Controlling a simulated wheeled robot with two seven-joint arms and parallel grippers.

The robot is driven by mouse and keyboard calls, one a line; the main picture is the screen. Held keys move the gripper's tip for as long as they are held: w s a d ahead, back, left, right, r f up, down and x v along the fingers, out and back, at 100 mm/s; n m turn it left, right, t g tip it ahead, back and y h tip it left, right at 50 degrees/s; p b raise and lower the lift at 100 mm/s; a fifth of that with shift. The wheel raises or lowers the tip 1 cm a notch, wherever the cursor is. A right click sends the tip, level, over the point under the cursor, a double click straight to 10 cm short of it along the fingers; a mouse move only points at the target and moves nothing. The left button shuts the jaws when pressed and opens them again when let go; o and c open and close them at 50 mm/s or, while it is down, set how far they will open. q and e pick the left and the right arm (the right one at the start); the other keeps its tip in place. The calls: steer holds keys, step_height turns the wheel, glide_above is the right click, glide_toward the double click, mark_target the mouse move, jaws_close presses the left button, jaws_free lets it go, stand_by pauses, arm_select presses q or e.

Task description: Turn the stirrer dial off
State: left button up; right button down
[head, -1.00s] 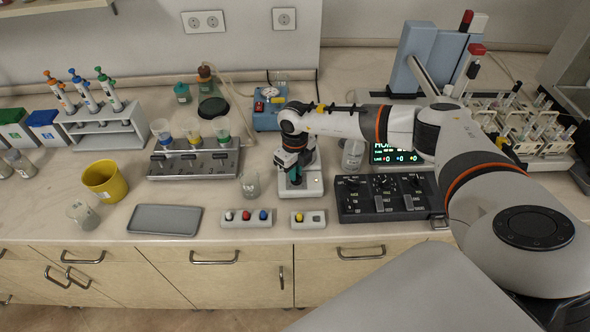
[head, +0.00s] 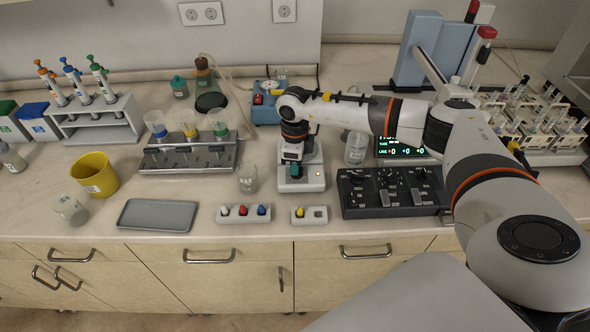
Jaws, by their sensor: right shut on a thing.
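The stirrer (head: 312,183) is a small white unit on the bench, in the middle of the head view. A small yellow light shows on the right of its top face. My right gripper (head: 294,172) points down over the stirrer, at the left part of its top, and is shut on the dial there. The fingers and wrist hide most of the dial, so I cannot read its setting. My left gripper is not in view.
A black control box (head: 350,207) with knobs stands right of the stirrer, with a lit display (head: 400,149) behind it. A glass beaker (head: 248,180) stands just left. A grey tray (head: 158,215) lies front left.

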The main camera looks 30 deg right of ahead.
steer(key=n+b, duration=0.5)
steer(key=n, duration=0.1)
steer(key=shift+s+f, duration=0.1)
steer(key=shift+f, duration=0.05)
steer(key=n+b, duration=0.2)
steer(key=n, duration=0.1)
steer(key=shift+s+r+n+b, duration=0.1)
steer(key=shift+r+n+b, duration=0.1)
steer(key=shift+n+b, duration=0.65)
steer(key=shift+r+n, duration=0.1)
steer(key=shift+n, duration=0.15)
steer(key=c, duration=1.4)
jaws_free()
steer(key=shift+c, duration=0.2)
step_height(320, 180, up, 12)
steer(key=b, duration=0.2)
